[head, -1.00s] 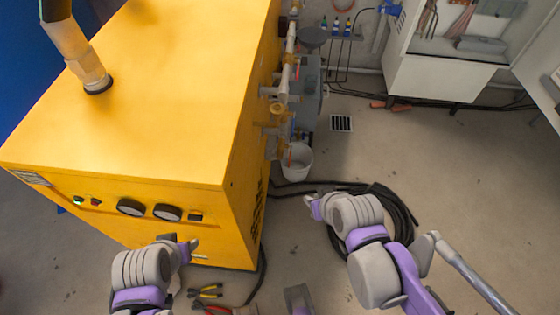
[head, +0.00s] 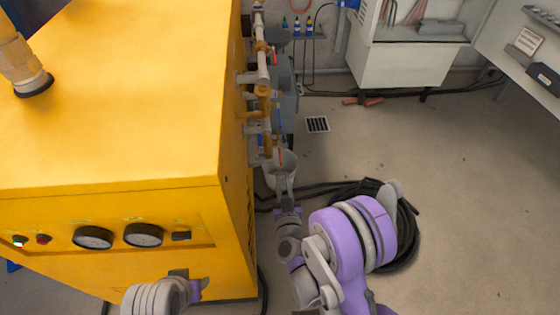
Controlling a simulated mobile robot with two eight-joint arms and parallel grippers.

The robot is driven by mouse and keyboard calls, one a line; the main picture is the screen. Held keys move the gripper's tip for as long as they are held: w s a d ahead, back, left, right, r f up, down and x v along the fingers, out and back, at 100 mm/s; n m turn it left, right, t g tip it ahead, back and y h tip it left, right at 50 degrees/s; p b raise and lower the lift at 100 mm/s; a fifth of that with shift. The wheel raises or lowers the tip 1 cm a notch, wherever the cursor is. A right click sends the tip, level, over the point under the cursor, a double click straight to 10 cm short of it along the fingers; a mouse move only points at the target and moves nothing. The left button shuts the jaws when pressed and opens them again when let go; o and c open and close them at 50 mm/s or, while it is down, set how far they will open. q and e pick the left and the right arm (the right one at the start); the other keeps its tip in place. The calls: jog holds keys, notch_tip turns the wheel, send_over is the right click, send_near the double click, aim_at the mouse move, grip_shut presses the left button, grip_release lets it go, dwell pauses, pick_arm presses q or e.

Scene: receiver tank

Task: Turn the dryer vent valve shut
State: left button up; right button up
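The yellow dryer cabinet (head: 120,95) fills the left side of the head view. Brass valves and grey pipes (head: 262,70) run along its right side. A lower brass valve (head: 267,145) has a thin orange-red lever by it, above a pale bucket. I cannot tell for certain which valve is the dryer vent valve. My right gripper (head: 284,176) reaches forward beside the cabinet, in front of the bucket and just below the lower valve; contact is not visible, and its finger opening is too small to judge. My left gripper (head: 189,284) is low in front of the cabinet, its fingers unclear.
The pale bucket (head: 272,172) stands under the valves, partly hidden by my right gripper. A coiled black hose (head: 408,240) lies on the floor behind my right arm. A floor drain (head: 317,124) and open floor are to the right. A white cabinet (head: 405,62) stands at the back.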

aim_at(279, 148)
jog(key=w, duration=1)
jog(key=shift+w+f, duration=0.3)
jog(key=shift+w, duration=0.05)
grip_shut()
dwell(1.0)
